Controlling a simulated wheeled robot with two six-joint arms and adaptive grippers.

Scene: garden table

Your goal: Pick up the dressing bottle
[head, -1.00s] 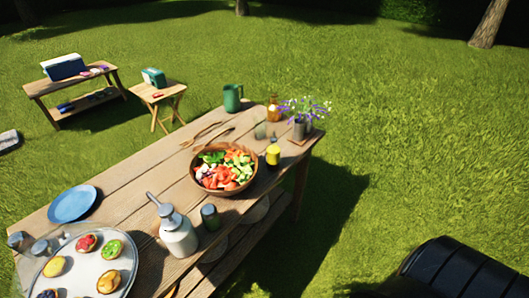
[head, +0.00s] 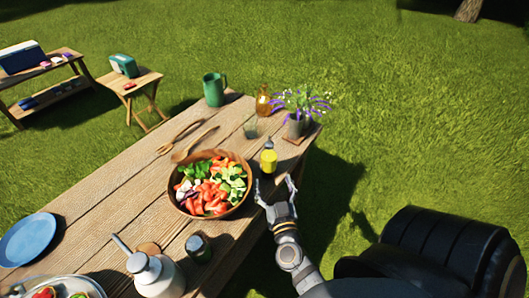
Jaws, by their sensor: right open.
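The dressing bottle, as I take it, is the small yellow bottle with a dark top (head: 268,160). It stands upright near the right edge of the wooden table (head: 110,200), just right of the salad bowl. My right gripper (head: 275,185) is open and empty. In the head view its fingertips show just below the bottle, pointing toward it; I see no contact. My left gripper is out of view.
The wooden salad bowl (head: 176,199) is close on the left. A clear glass (head: 250,127), an amber bottle (head: 263,103), a potted purple plant (head: 297,125) and a green mug (head: 214,90) stand behind.

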